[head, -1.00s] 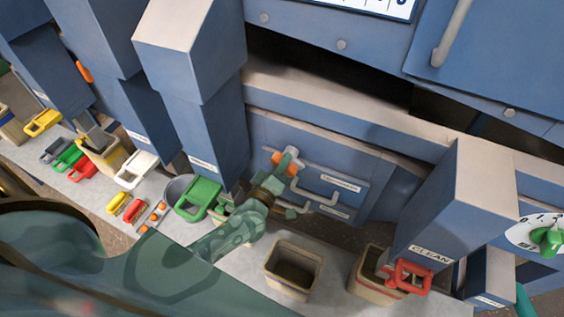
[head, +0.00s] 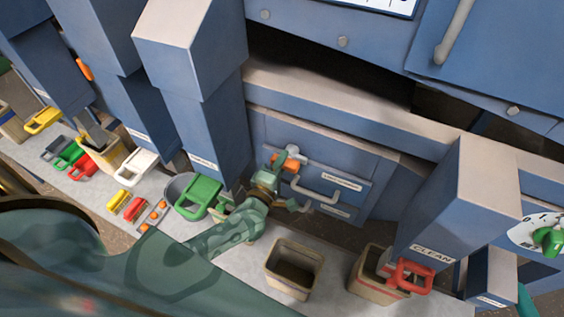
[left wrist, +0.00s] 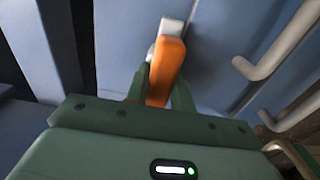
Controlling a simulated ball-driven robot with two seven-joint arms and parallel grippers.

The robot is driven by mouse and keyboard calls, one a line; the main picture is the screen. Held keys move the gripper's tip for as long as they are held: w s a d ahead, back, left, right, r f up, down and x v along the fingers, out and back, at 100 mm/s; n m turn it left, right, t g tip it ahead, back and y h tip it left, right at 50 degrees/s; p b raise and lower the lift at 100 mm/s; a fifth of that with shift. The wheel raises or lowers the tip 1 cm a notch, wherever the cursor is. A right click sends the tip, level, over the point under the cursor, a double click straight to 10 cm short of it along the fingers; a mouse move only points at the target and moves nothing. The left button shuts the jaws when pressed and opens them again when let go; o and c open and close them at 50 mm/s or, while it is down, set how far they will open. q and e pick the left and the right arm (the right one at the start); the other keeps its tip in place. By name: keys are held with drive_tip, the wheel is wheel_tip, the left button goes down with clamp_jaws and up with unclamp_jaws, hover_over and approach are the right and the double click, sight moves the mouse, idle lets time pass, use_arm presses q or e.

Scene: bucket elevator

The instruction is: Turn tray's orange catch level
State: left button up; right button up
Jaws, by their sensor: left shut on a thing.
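The orange catch (head: 292,161) sits on the blue front of the machine, by a pale grey pivot piece (head: 293,150) at the upper left of a labelled tray front (head: 342,178). My left gripper (head: 283,165) is at the catch and partly covers it. In the left wrist view the orange catch (left wrist: 167,66) stands between my two green fingers (left wrist: 160,88), which are shut on it. Its far end meets the pale piece on the blue panel. I cannot tell exactly how level the catch is.
A grey bar handle (head: 318,191) is close to the right of my left gripper, with another lower one beside it. A green-handled bucket (head: 198,197) stands to the left. An empty beige bin (head: 293,268) and a red-handled one (head: 408,277) stand in front on the grey counter.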

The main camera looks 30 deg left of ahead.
use_arm(q)
drive_tip(key=shift+f, duration=0.1)
drive_tip(key=o, duration=1)
drive_tip(key=s, duration=1.1)
drive_tip(key=s+d, duration=0.1)
drive_tip(key=s, duration=0.4)
drive_tip(key=shift+s, duration=0.2)
